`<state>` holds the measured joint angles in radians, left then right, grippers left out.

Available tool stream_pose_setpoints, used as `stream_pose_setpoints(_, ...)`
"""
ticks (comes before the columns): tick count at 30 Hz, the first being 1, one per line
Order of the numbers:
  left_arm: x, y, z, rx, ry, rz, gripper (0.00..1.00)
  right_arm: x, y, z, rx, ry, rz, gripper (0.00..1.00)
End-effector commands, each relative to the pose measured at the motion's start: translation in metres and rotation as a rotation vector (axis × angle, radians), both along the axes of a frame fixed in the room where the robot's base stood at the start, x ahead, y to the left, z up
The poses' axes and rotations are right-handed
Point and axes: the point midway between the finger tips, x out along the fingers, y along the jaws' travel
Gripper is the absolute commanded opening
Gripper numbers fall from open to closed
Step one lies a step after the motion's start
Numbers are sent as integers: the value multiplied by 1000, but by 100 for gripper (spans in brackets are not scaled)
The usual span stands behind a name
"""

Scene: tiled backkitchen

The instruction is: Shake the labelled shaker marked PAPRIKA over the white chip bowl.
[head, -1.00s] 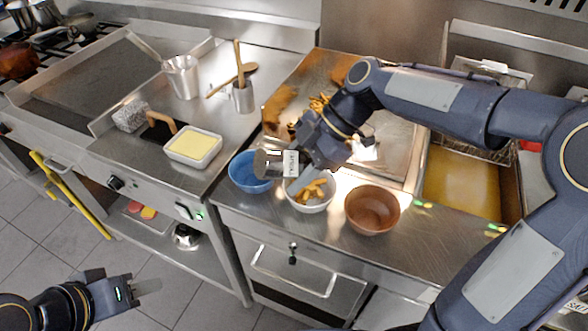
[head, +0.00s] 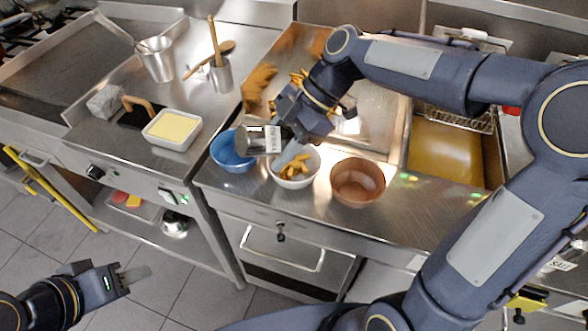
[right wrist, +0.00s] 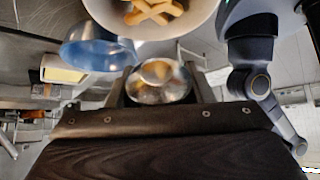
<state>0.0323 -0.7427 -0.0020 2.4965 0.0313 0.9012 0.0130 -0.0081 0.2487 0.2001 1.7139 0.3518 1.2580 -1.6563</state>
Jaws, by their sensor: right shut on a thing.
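The shaker (head: 254,141) is a metal cylinder with a white label. It lies tipped on its side in my right gripper (head: 278,147), and I cannot read the label's word clearly. It is above the gap between the blue bowl and the left rim of the white chip bowl (head: 312,170), which holds yellow chips. The right wrist view shows the shaker's round metal end (right wrist: 158,85) between the fingers, with the white bowl (right wrist: 175,27) beyond it. My left gripper (head: 135,275) is low over the floor, away from the counter; its finger gap is unclear.
A blue bowl (head: 228,160) stands left of the white bowl and a brown bowl (head: 358,182) right of it. A butter dish (head: 173,129), a utensil pot (head: 220,76) and a metal bucket (head: 157,61) are further left. A fryer (head: 445,152) is at the right.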

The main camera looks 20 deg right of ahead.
Motion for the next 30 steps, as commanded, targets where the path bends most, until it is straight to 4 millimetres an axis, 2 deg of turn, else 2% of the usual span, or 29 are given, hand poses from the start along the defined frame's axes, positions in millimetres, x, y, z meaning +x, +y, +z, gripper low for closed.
stream_pose_setpoints(9,0,0,1,0,0,0,36,0,2,2,1,-2,1,21)
stream_pose_setpoints(18,0,0,4,0,0,0,36,-5,27,13,0,-2,1,21)
stream_pose_setpoints(27,0,0,-9,0,0,0,36,0,1,0,1,-1,-2,21)
stream_pose_setpoints(30,0,0,-8,0,0,0,36,0,0,1,1,-2,1,21)
